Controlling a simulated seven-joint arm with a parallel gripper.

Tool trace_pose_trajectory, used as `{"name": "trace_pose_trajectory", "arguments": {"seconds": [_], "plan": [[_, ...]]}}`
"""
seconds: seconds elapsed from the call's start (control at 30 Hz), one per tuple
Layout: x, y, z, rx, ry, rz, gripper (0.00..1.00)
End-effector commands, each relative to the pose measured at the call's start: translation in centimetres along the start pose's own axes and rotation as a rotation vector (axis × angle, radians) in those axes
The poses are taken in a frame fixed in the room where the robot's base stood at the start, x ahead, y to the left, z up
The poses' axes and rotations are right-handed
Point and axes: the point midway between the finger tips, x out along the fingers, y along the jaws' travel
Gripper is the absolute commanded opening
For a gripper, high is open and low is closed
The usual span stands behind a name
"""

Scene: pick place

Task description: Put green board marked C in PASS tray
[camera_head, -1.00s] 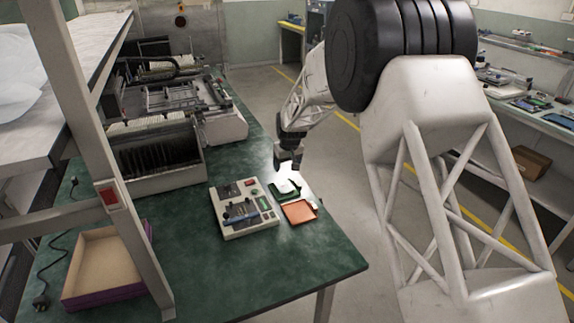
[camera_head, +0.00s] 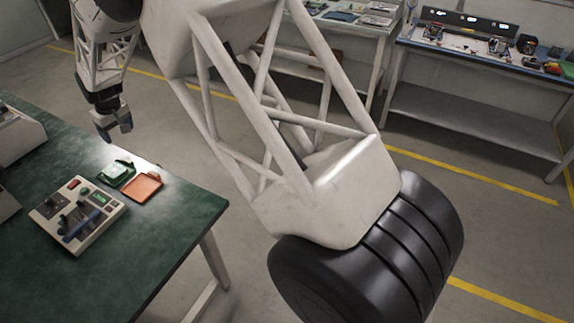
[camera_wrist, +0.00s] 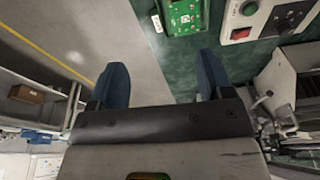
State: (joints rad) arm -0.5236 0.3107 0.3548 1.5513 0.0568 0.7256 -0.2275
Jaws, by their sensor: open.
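A green circuit board (camera_wrist: 184,13) lies in a dark green tray (camera_wrist: 203,25) at the top of the wrist view; its letter cannot be read. In the head view, the green tray (camera_head: 128,182) sits near the table's far edge, with the small pale green board (camera_head: 115,171) in it. An orange tray (camera_head: 142,188) is right beside it. No PASS label is readable on either tray. My gripper (camera_head: 115,130) is open and empty, raised beyond the green tray and apart from it. Its two blue-grey fingers (camera_wrist: 162,80) are spread in the wrist view.
A test box with knobs and a red button (camera_head: 78,213) stands left of the trays on the green table (camera_head: 165,250). Open floor lies beyond the table edge. Side benches (camera_head: 480,60) with equipment stand at the back right.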

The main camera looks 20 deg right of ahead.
Motion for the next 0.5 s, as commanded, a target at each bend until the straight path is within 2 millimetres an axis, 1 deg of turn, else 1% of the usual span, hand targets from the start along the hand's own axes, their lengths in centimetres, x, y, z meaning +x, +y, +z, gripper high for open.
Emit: {"name": "trace_pose_trajectory", "arguments": {"seconds": [0.03, 0.1, 0.27, 0.47, 0.5], "plan": [[-1.7, 0.9, 1.1, 0.017, 0.003, 0.004, 0.73], [-3.7, 2.2, 2.8, 0.041, 0.003, 0.009, 0.73], [-8.1, 4.5, 6.6, 0.092, 0.006, 0.02, 0.73], [-13.1, 6.9, 11.9, 0.157, 0.008, 0.034, 0.73], [-13.9, 7.3, 13.1, 0.169, 0.008, 0.037, 0.73]]}}
